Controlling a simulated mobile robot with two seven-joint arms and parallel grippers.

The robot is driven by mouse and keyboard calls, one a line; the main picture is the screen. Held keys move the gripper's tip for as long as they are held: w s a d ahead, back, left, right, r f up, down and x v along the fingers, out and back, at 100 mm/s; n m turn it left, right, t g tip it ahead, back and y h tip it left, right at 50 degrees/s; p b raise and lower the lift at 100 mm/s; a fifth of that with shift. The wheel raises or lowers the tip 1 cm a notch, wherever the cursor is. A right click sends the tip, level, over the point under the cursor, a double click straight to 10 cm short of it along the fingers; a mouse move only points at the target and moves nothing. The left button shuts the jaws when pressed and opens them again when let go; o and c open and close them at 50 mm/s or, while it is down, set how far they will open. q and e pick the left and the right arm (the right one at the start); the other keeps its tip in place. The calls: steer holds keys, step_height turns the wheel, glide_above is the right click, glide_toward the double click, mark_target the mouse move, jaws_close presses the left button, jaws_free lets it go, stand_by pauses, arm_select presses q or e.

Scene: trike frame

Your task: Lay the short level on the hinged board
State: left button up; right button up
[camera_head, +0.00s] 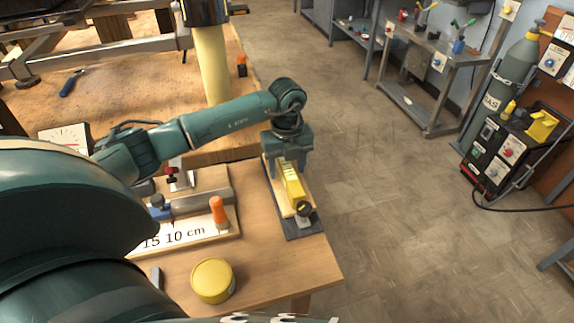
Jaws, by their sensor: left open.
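The short yellow level (293,190) lies lengthwise on a pale wooden board, which I take as the hinged board (283,199). The board rests on a dark grey base (303,230) near the table's right edge. A round black part and a small metal piece show at the level's near end. My left gripper (289,165) points down over the level's far end and is open. Its fingers hide that end, and I cannot tell whether they touch the level. My right gripper is not in view.
A yellow round tin (213,280) stands at the table's front. An orange-handled tool (218,212) stands by a board marked "15 10 cm" (180,236). A wooden bench (130,95) is behind. Floor (390,220) lies open to the right.

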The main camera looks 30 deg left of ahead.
arm_select(q)
step_height(320, 180, up, 13)
stand_by(0.6)
steer(key=shift+s, duration=0.1)
stand_by(0.4)
